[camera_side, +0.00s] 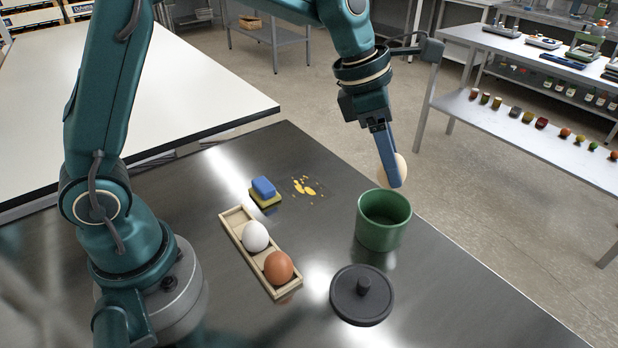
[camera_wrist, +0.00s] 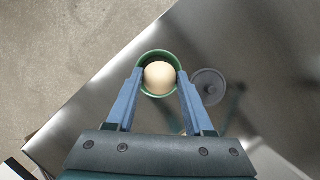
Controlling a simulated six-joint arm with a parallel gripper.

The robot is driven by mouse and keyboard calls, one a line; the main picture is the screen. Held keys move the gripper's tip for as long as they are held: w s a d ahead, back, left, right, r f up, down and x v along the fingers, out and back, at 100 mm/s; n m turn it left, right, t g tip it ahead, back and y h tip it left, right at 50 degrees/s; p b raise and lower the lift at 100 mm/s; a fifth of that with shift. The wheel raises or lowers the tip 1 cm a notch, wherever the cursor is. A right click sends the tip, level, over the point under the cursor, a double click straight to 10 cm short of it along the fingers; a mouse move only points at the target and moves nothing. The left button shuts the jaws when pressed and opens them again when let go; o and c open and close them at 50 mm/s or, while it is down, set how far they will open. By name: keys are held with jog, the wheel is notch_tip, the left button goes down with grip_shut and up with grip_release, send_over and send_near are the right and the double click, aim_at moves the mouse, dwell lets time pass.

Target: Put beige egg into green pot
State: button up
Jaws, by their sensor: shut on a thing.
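The beige egg (camera_side: 399,167) is held between the blue fingers of my gripper (camera_side: 396,180), above the green pot (camera_side: 383,232). In the wrist view the egg (camera_wrist: 159,76) sits between the two fingertips of my gripper (camera_wrist: 159,77), with the rim of the green pot (camera_wrist: 146,56) showing around it. In the side view the egg is higher than the pot's rim, and one finger covers part of it. The pot is open and upright on the dark metal table; the egg hides most of its inside in the wrist view.
A dark lid (camera_side: 362,296) with a knob lies beside the pot. A wooden tray (camera_side: 236,217) holds a white egg (camera_side: 255,236) and a brown egg (camera_side: 279,267). A blue and yellow sponge (camera_side: 264,190) lies near yellow spill spots (camera_side: 304,187). The table edge is close behind the pot.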

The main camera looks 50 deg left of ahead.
send_over(381, 210)
jog(key=s+d, duration=0.2)
jog(key=s, duration=0.1)
jog(key=shift+s+d+f, duration=0.1)
jog(key=shift+f, duration=2.85)
jog(key=shift+f, duration=2.25)
